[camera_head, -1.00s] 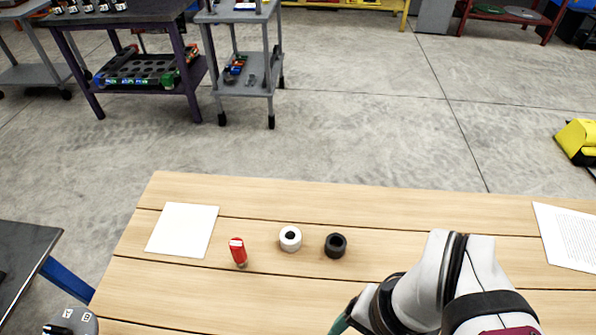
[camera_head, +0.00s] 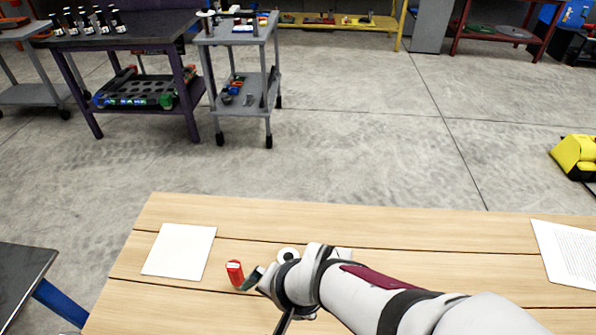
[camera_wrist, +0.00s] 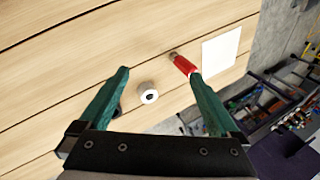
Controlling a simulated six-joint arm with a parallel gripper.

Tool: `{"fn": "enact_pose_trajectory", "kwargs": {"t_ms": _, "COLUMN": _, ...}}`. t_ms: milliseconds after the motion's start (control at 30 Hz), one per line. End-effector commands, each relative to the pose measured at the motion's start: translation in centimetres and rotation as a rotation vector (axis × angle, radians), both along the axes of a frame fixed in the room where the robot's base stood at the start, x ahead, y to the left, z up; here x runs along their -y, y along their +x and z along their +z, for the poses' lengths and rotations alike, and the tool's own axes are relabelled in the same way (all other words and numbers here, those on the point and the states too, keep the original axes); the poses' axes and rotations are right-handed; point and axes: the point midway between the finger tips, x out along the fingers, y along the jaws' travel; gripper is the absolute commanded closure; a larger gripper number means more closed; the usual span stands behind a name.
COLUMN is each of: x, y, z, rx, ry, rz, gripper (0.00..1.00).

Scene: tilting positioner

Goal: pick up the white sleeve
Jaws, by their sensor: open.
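The sleeve appears between the fingers in the wrist view, nearer the left one, with no contact visible. I cannot tell how far above the table the fingertips are.
A red cylinder (camera_head: 235,272) stands left of the sleeve, close to my right finger in the wrist view (camera_wrist: 184,65). A black sleeve (camera_wrist: 117,111) is mostly hidden behind my left finger. Papers lie left (camera_head: 180,251) and right (camera_head: 568,252) on the table (camera_head: 420,228).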

Motion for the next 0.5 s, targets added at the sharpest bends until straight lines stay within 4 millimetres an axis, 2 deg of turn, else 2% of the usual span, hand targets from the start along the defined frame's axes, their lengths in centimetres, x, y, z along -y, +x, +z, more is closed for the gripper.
{"fn": "enact_pose_trajectory", "kwargs": {"t_ms": 33, "x": -2.7, "y": 0.8, "z": -2.5, "rx": 0.045, "ry": -0.012, "rz": -0.017, "gripper": 0.02}}
{"fn": "enact_pose_trajectory", "kwargs": {"t_ms": 100, "x": -4.9, "y": 2.2, "z": -5.7, "rx": 0.16, "ry": -0.072, "rz": -0.084, "gripper": 0.02}}
{"fn": "enact_pose_trajectory", "kwargs": {"t_ms": 200, "x": -4.8, "y": 2.7, "z": -9.4, "rx": 0.374, "ry": -0.245, "rz": -0.146, "gripper": 0.02}}
{"fn": "enact_pose_trajectory", "kwargs": {"t_ms": 300, "x": -3.2, "y": 2.3, "z": -10.2, "rx": 0.616, "ry": -0.434, "rz": -0.138, "gripper": 0.02}}
{"fn": "enact_pose_trajectory", "kwargs": {"t_ms": 400, "x": -2.1, "y": 1.8, "z": -9.4, "rx": 0.81, "ry": -0.568, "rz": -0.094, "gripper": 0.02}}
{"fn": "enact_pose_trajectory", "kwargs": {"t_ms": 500, "x": -1.7, "y": 1.7, "z": -8.7, "rx": 0.909, "ry": -0.632, "rz": -0.065, "gripper": 0.02}}
